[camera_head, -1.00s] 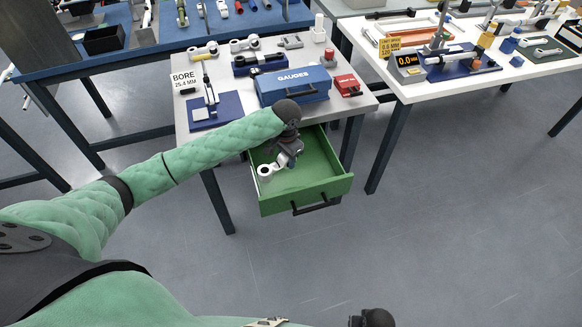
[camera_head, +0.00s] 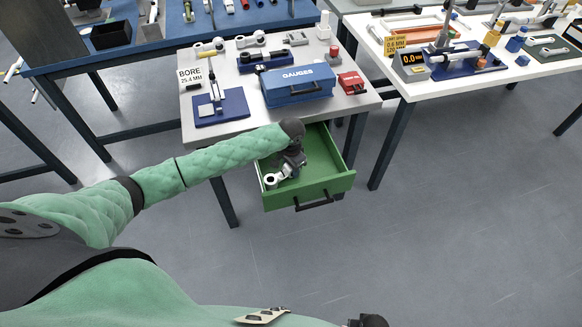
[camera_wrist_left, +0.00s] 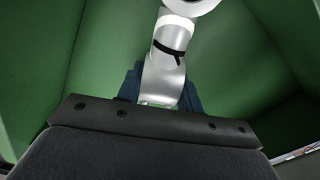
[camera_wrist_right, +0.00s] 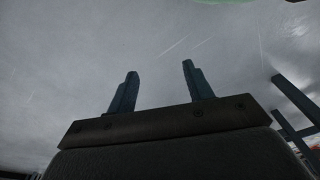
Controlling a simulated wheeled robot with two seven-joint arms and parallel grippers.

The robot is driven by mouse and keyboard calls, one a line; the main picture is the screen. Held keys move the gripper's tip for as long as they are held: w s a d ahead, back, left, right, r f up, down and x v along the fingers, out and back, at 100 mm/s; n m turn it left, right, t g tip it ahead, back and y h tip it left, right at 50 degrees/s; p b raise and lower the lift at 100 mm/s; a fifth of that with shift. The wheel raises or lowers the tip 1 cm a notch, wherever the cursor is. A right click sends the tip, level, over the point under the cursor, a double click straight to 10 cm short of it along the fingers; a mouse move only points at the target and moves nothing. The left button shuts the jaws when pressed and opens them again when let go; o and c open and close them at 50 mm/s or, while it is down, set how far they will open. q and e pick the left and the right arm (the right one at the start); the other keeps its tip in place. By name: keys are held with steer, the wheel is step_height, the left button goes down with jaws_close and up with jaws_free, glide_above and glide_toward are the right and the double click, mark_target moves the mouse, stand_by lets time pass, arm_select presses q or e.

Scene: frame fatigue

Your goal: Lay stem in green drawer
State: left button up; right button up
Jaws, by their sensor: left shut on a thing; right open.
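The green drawer (camera_head: 325,187) is pulled out below the front of the grey table. The stem (camera_head: 272,180) is a silver-white part with a ring-shaped end. My left gripper (camera_head: 288,168) is shut on the stem and holds it inside the drawer's opening. In the left wrist view the stem (camera_wrist_left: 165,70) with a black band runs away from the fingers, with green drawer walls around it. I cannot tell whether it touches the drawer floor. My right gripper (camera_wrist_right: 158,90) is open and empty above bare floor.
On the grey table stand a blue GAUGES box (camera_head: 297,85), a red box (camera_head: 351,82) and a blue-based bore stand (camera_head: 220,107). A white table (camera_head: 480,75) with measuring tools is at the right. Grey floor in front of the drawer is clear.

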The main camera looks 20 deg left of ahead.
arm_select(q)
steer(key=o, duration=1.1)
steer(key=shift+f, duration=0.1)
steer(key=shift+c, duration=0.2)
arm_select(e)
steer(key=shift+f, duration=0.15)
arm_select(q)
steer(key=shift+r, duration=0.25)
step_height(320, 180, up, 12)
steer(key=b, duration=0.2)
arm_select(e)
step_height(320, 180, up, 9)
steer(key=w+a, duration=0.1)
steer(key=w, duration=0.1)
steer(key=shift+a+f, duration=0.2)
steer(key=shift+a, duration=0.1)
arm_select(q)
steer(key=shift+f, duration=0.1)
arm_select(e)
steer(key=shift+w, duration=0.1)
